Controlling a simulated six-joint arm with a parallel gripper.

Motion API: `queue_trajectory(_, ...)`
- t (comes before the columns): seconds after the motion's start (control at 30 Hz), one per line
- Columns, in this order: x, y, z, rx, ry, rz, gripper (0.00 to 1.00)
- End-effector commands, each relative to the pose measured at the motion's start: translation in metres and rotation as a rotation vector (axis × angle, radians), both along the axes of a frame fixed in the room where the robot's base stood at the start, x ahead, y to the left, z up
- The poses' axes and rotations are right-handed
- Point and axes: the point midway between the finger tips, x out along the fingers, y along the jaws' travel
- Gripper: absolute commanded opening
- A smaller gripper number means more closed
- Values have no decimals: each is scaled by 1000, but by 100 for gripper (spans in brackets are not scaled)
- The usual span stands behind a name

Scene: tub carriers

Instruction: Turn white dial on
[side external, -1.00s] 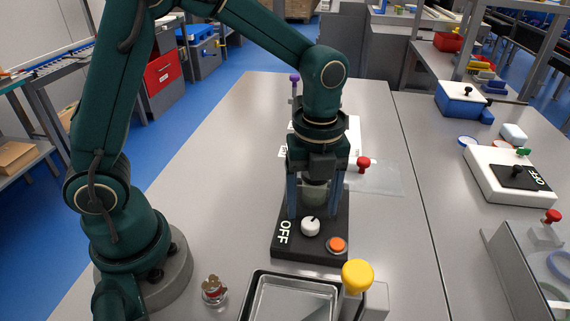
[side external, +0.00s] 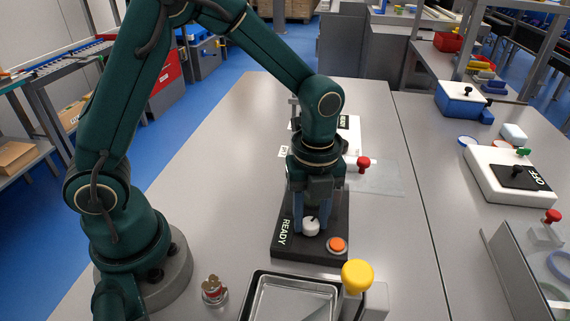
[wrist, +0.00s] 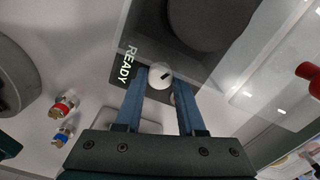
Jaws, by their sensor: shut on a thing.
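The white dial (side external: 311,227) is a small round knob with a dark pointer mark. It sits on a black control box (side external: 283,252) beside an orange button (side external: 337,244). The label on the box reads READY. My gripper (side external: 311,222) is lowered over the box from above, with its blue fingers at the dial. In the wrist view, the dial (wrist: 159,77) lies between the two fingertips (wrist: 161,84), and the gripper is shut on it. The READY label (wrist: 125,64) shows to the left of the fingers there.
A metal tray (side external: 252,300) and a yellow knob (side external: 357,276) stand just in front of the box. A red knob (side external: 363,164) is behind it to the right. A small red-and-gold object (side external: 214,290) lies near my base. The table left of the box is clear.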

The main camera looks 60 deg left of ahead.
Motion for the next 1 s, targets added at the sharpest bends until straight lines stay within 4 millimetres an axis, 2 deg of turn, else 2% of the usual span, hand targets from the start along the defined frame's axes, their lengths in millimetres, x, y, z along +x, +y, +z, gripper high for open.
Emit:
queue_trajectory(0.4,0,0,0,-2,2,415,0)
queue_trajectory(0.8,0,-1,0,-4,2,465,0)
queue_trajectory(0.83,0,-1,0,-4,2,465,46)
queue_trajectory(0.9,0,-1,0,-3,1,464,69)
queue_trajectory(1.0,0,0,0,-3,1,463,69)
